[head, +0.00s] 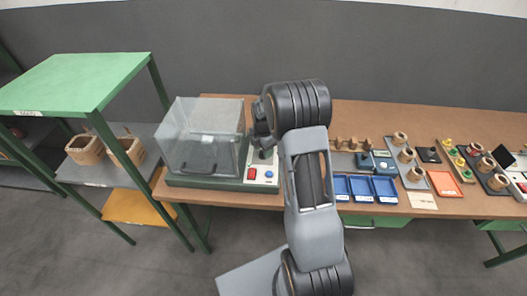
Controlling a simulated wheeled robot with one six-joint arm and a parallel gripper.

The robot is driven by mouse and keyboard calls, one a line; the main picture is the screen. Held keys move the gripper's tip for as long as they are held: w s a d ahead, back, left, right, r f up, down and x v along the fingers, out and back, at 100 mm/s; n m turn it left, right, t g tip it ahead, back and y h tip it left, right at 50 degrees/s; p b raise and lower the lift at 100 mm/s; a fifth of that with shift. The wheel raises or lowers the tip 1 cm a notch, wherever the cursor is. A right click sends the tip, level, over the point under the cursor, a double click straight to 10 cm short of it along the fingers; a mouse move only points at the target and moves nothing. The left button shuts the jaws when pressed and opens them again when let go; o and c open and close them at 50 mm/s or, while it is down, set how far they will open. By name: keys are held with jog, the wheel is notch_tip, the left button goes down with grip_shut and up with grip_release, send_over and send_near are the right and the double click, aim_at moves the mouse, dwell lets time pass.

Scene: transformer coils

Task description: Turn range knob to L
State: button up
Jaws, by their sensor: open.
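My gripper (263,153) is small and dark in the head view, pointing down just above the back of a light control panel (261,181). It is open, and I see nothing held in it. The panel carries a red switch (251,173) and a round blue control (269,174). I cannot make out which control is the range knob, or any L mark. My arm hides part of the bench.
A clear-walled box (202,135) on a green base stands left of the gripper. Blue trays (384,187), coils (399,138) and an orange tray (445,184) lie to the right. A green-topped shelf (75,80) with wooden-looking coils stands at the left.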

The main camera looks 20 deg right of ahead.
jog(key=shift+f, duration=0.9)
jog(key=shift+c, duration=0.2)
jog(key=c, duration=0.9)
